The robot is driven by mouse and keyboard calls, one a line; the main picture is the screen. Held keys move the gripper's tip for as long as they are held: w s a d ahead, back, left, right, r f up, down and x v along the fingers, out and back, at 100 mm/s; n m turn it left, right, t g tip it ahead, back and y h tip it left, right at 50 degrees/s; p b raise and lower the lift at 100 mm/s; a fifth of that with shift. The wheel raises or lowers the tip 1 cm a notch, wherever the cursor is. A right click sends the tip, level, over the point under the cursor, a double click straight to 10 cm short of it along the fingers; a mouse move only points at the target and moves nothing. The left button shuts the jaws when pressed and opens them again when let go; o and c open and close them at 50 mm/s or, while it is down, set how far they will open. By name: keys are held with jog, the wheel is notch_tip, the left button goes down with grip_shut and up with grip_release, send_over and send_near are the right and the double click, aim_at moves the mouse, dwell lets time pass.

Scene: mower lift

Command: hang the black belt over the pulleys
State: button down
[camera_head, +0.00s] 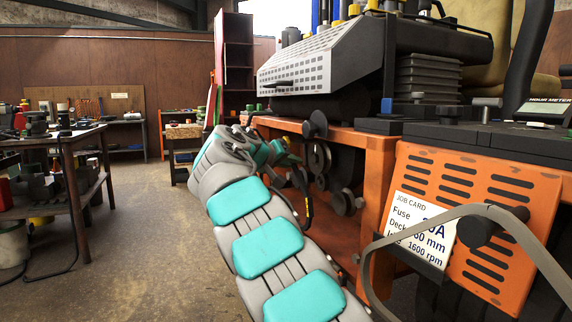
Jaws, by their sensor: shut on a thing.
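My arm reaches away from me, and my gripper (292,157) is at the side of the orange mower, close to the pulleys. It is small and partly hidden by my wrist. A thin dark strip (308,205) hangs just below it, which looks like the black belt in its jaws; its full loop does not show. Several dark round pulleys stand out from the mower's side: an upper one (316,124), a middle one (319,158) and a lower one (344,203). I cannot tell whether the strip touches any of them.
A grey belt (378,262) loops over a dark peg (489,226) on the slotted orange panel (523,196) at right, near me. A job card (420,228) is on that panel. A cluttered workbench (72,150) stands at left. The floor (150,235) between is clear.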

jog(key=w+d, duration=0.2)
jog(key=d, duration=0.6)
jog(key=shift+w+d+p, duration=0.2)
jog(key=shift+w+p, duration=0.1)
jog(key=shift+w, duration=0.05)
jog(key=shift+s, duration=0.1)
dwell(0.7)
